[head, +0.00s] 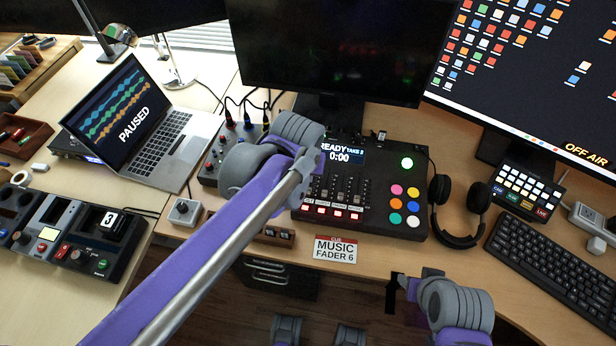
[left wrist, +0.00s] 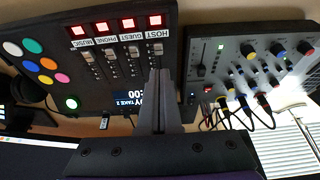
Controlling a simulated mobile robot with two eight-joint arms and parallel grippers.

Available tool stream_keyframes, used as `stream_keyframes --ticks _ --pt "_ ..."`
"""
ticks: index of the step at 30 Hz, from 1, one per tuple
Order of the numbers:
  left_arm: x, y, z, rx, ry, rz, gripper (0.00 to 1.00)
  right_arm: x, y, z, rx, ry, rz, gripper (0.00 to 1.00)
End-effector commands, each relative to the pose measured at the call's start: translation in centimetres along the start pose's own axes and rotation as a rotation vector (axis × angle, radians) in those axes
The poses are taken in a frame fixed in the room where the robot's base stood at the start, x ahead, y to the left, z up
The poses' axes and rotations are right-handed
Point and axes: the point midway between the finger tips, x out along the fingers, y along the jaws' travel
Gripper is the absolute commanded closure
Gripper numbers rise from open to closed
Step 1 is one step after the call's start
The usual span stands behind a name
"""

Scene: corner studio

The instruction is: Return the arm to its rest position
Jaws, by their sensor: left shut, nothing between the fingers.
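My left arm (head: 205,250) reaches in from the lower left of the head view. Its grey wrist joints are over the gap between the small mixer and the black fader console (head: 345,210). I cannot make out the fingertips clearly there. In the left wrist view my left gripper (left wrist: 160,78) is shut and empty, with its fingers in front of the console (left wrist: 185,20) and its HOST fader side. I cannot tell whether they touch it. My right gripper (head: 393,292) is low at the desk's front edge; its jaws are too unclear to read.
The small knob mixer (left wrist: 245,65) with plugged cables is beside the console. A laptop (head: 140,125) reads PAUSED. Headphones (head: 460,240), a keyboard (head: 555,262) and a lit button pad (head: 520,190) are at right. A "MUSIC FADER 6" card (head: 336,249) lies at the front. Monitors (head: 340,50) stand behind.

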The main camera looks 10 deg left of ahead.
Motion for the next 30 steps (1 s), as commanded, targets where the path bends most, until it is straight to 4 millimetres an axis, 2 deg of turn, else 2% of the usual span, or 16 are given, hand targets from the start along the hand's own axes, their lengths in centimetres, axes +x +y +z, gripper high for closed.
stream_keyframes --ticks 1,6,14,17,20,24,30 --pt "-1.1 0.0 0.0 0.001 0.001 0.000 1.00 -0.3 0.0 -0.2 0.000 0.001 0.000 0.50" --pt "-3.1 0.0 -0.1 0.001 0.003 0.000 1.00 -0.6 0.0 -0.3 0.000 0.002 0.000 0.50" --pt "-3.6 0.0 -0.1 0.001 0.004 0.000 1.00 -0.7 0.0 -0.4 0.000 0.003 0.000 0.50" --pt "-4.2 -0.7 0.5 -0.002 0.009 0.000 1.00 -1.3 0.0 -0.7 0.000 0.005 0.000 0.50" --pt "-5.6 -2.4 2.2 -0.004 0.024 0.002 1.00 -2.9 0.0 -1.6 0.000 0.010 0.000 0.50" --pt "-7.7 -5.3 5.9 -0.005 0.058 0.004 1.00 -5.7 0.0 -3.4 0.000 0.022 0.000 0.50" --pt "-9.0 -7.9 10.5 -0.001 0.111 0.003 1.00 -8.9 0.0 -5.8 0.000 0.039 0.000 0.50"
